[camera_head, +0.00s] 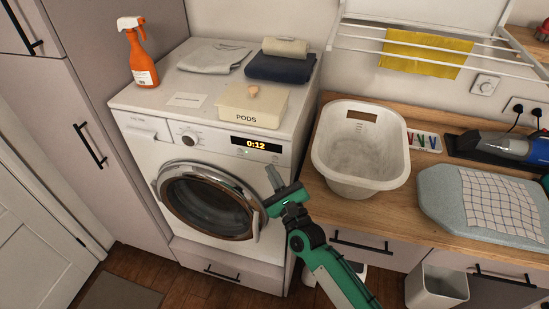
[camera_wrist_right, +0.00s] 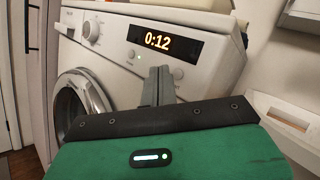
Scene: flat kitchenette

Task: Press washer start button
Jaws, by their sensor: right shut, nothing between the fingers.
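The white washer (camera_head: 150,158) stands at the left of the counter with its round door (camera_head: 207,200) shut. Its display (camera_head: 256,145) reads 0:12; in the right wrist view the display (camera_wrist_right: 165,42) shows larger. My right gripper (camera_head: 271,177) is shut and empty in front of the panel's right part. In the wrist view its fingers (camera_wrist_right: 158,76) point at the panel below the display; I cannot tell whether they touch it. My left gripper is not in view.
On the washer stand an orange spray bottle (camera_head: 139,56), a PODS box (camera_head: 252,106) and folded cloths (camera_head: 281,67). A white basin (camera_head: 405,140) and an ironing pad (camera_head: 440,205) lie on the wooden counter at right. A bin (camera_head: 437,287) stands below.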

